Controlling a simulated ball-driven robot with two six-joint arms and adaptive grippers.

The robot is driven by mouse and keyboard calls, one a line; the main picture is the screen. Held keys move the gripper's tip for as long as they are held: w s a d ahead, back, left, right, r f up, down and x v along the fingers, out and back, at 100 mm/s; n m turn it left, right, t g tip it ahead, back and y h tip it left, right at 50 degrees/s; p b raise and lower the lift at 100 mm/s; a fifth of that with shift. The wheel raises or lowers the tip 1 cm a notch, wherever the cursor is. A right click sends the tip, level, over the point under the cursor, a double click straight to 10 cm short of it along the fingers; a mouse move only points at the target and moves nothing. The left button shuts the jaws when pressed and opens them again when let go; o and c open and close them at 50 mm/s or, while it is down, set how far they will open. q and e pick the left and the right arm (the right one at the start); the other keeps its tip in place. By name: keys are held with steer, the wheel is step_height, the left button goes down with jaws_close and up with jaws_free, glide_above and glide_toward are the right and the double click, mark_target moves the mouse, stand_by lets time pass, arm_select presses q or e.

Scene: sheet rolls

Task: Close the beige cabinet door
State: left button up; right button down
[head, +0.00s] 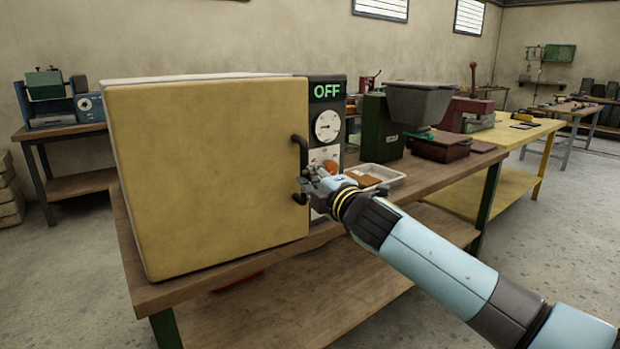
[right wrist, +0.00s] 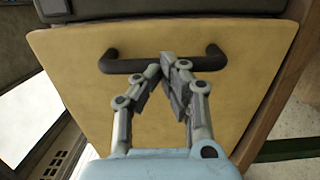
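The beige cabinet door (head: 205,180) fills the front of the box-shaped cabinet on the bench. It looks about flush with the cabinet; a small gap cannot be ruled out. Its dark upright handle (head: 297,150) is near its right edge. My right gripper (head: 311,180) is at the lower part of this handle. In the right wrist view, its fingertips (right wrist: 166,70) are drawn together close in front of the middle of the handle (right wrist: 122,66), and nothing shows between them. Whether they touch the handle or door I cannot tell. My left gripper is not in view.
A control panel with a green OFF display (head: 327,92) and a dial stands right of the door. A metal tray (head: 385,176) and a green machine (head: 378,130) stand farther right on the wooden bench (head: 437,174). Floor is clear at the right.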

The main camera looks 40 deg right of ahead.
steer(key=s+a+b, duration=0.1)
steer(key=s+a, duration=0.1)
steer(key=s, duration=0.6)
steer(key=shift+a+f+b, duration=0.15)
steer(key=shift+a+b, duration=0.05)
steer(key=shift+b, duration=0.2)
steer(key=c, duration=2)
jaws_free()
steer(key=shift+s+a, duration=0.1)
steer(key=shift+s, duration=0.2)
steer(key=shift+s+a, duration=0.1)
steer(key=shift+s, duration=0.2)
jaws_close()
steer(key=s+a+r+b, duration=0.1)
steer(key=s+a+r, duration=0.15)
steer(key=s, duration=1.05)
arm_select(q)
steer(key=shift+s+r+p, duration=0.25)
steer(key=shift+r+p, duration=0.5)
steer(key=shift+p, duration=1.35)
arm_select(e)
steer(key=w+d+f, duration=0.1)
steer(key=w+d, duration=0.1)
steer(key=w, duration=1.1)
steer(key=shift+w+f, duration=0.15)
steer(key=shift+w, duration=0.2)
